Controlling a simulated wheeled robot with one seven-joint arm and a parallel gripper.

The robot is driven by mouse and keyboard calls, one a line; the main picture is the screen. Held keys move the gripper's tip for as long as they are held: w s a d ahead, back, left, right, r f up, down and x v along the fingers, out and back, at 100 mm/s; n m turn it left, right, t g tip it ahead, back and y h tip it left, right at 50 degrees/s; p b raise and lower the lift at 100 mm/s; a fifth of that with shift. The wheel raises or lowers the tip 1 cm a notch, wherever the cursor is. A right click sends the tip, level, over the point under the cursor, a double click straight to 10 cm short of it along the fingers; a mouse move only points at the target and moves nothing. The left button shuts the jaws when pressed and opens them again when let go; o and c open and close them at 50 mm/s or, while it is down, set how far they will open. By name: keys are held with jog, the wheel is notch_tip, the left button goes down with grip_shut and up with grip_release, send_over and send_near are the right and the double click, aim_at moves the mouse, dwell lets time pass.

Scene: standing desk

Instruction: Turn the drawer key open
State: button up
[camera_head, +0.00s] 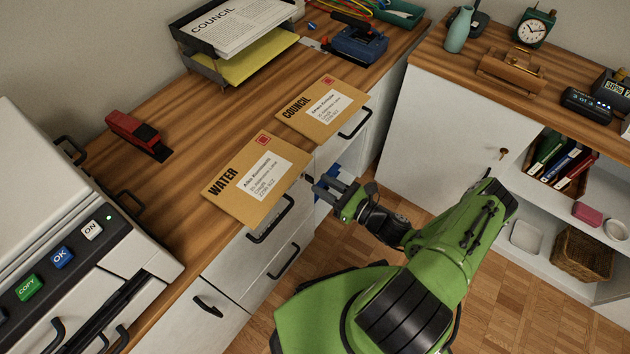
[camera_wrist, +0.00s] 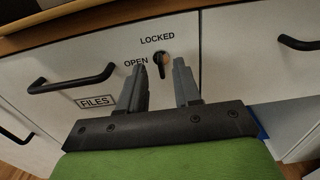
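The drawer key (camera_wrist: 161,61) is a small dark piece with a brassy tint in the lock on the white drawer front (camera_wrist: 70,58). LOCKED is printed above it and OPEN to its left; the key looks roughly upright. A FILES label (camera_wrist: 95,101) is at lower left. My gripper (camera_wrist: 159,68) is open in the wrist view, one fingertip on each side of the key in the picture; I cannot tell whether they touch it. In the head view my gripper (camera_head: 324,188) is at the desk's drawer fronts, below the WATER envelope. The drawer key is hidden there.
The WATER envelope (camera_head: 240,205) and COUNCIL envelope (camera_head: 300,118) lie at the desk edge above. A white cabinet (camera_head: 440,140) with its own small key (camera_head: 503,154) stands at right.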

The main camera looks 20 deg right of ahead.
aim_at(309, 179)
jog(key=x, duration=0.3)
jog(key=shift+w+a, duration=0.2)
jog(key=shift+w, duration=0.05)
jog(key=shift+c, duration=0.2)
grip_shut()
